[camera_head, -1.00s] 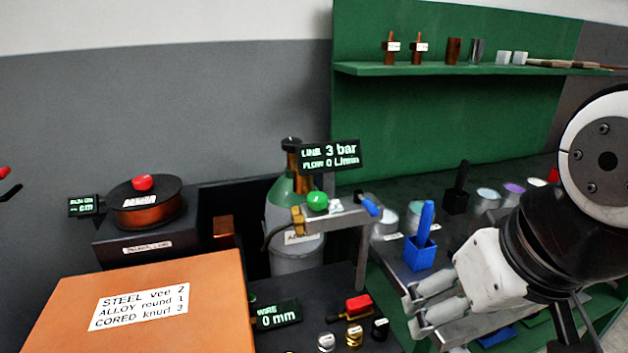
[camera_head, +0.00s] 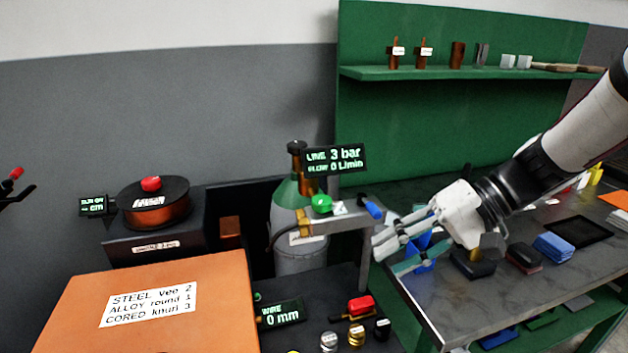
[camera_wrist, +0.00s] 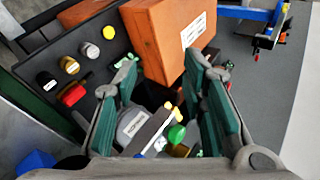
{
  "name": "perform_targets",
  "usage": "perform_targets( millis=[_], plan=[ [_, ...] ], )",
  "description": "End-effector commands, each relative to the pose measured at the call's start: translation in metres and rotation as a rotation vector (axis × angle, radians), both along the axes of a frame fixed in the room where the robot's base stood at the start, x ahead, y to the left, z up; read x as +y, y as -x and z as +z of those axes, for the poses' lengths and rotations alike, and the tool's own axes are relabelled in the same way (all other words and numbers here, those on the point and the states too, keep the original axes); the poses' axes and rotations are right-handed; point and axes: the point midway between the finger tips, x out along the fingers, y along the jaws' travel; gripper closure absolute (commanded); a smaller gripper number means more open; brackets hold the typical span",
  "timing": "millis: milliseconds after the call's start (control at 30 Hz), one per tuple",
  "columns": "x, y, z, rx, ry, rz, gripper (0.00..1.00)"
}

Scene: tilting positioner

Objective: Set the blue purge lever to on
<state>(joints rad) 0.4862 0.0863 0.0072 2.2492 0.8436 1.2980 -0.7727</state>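The blue lever (camera_head: 373,209) sticks out at the right end of a grey bracket (camera_head: 345,222) beside the gas cylinder (camera_head: 299,258). It points down to the right. The display (camera_head: 333,158) above reads LINE 3 bar, FLOW 0 L/min. My gripper (camera_head: 383,257) is open and empty, a little below and right of the lever in the head view; I cannot tell the depth gap.
An orange box (camera_head: 150,310) stands at front left, with a wire spool (camera_head: 155,205) behind it. A red-handled part (camera_head: 361,305) and several small knobs sit on the dark bench. A blue holder (camera_head: 422,245) is partly hidden behind my fingers. A green shelf (camera_head: 470,73) stands behind.

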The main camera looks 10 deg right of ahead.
Motion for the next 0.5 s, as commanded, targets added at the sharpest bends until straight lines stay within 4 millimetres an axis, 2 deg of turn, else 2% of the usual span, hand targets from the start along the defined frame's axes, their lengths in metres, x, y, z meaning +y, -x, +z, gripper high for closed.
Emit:
perform_targets(
  millis=[100,300,400,500],
  plan=[
    [-0.026,-0.034,-0.006,-0.048,-0.162,-0.084,0.62],
    [-0.081,-0.082,-0.019,-0.195,-0.369,-0.246,0.62],
    [-0.107,-0.097,-0.026,-0.264,-0.43,-0.318,0.62],
    [-0.125,-0.106,-0.032,-0.313,-0.463,-0.366,0.62]
  ],
)
